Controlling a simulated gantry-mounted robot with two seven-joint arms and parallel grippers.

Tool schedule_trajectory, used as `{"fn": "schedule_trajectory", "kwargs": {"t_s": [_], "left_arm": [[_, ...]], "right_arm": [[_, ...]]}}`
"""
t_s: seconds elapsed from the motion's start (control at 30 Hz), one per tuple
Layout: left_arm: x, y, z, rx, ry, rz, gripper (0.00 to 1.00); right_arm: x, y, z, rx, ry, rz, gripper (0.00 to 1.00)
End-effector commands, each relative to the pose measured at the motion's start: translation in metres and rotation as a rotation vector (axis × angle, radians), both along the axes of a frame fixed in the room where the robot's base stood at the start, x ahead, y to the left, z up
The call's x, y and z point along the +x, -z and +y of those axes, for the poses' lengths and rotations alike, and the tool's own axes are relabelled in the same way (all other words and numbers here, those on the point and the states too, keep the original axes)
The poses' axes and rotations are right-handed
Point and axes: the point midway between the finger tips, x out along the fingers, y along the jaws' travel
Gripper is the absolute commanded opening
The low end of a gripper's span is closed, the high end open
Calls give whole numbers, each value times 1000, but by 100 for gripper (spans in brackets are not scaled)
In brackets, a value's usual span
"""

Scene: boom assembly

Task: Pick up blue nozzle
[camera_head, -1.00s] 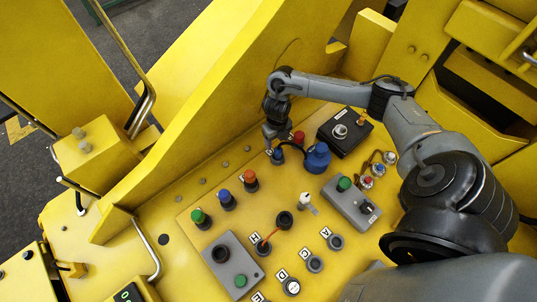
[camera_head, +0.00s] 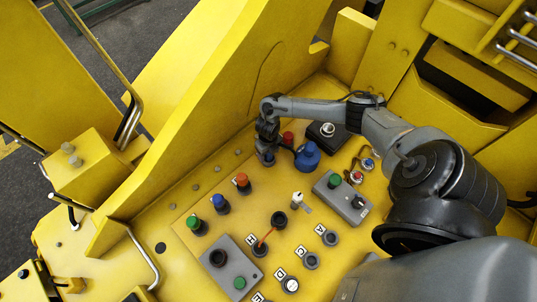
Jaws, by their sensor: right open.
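My left gripper is not in view.
A red-topped piece (camera_head: 288,138) stands close beside the gripper. A black box with a knob (camera_head: 327,130) lies behind the blue container. Orange (camera_head: 242,181), blue (camera_head: 218,202) and green (camera_head: 195,224) capped pieces stand in a row nearer. A tall yellow wall (camera_head: 215,95) rises at the left.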

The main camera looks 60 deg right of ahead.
Motion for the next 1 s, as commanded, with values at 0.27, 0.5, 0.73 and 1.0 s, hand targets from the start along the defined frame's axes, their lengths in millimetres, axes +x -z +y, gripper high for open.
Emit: {"fn": "schedule_trajectory", "kwargs": {"t_s": [0.27,0.5,0.73,1.0], "left_arm": [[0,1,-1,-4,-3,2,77],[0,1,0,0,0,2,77],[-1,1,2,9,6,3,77],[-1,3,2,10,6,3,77]], "right_arm": [[0,0,0,0,0,0,52],[0,0,0,0,1,0,15],[0,-1,0,0,1,-1,1],[1,-5,-1,-1,1,-2,1]]}}
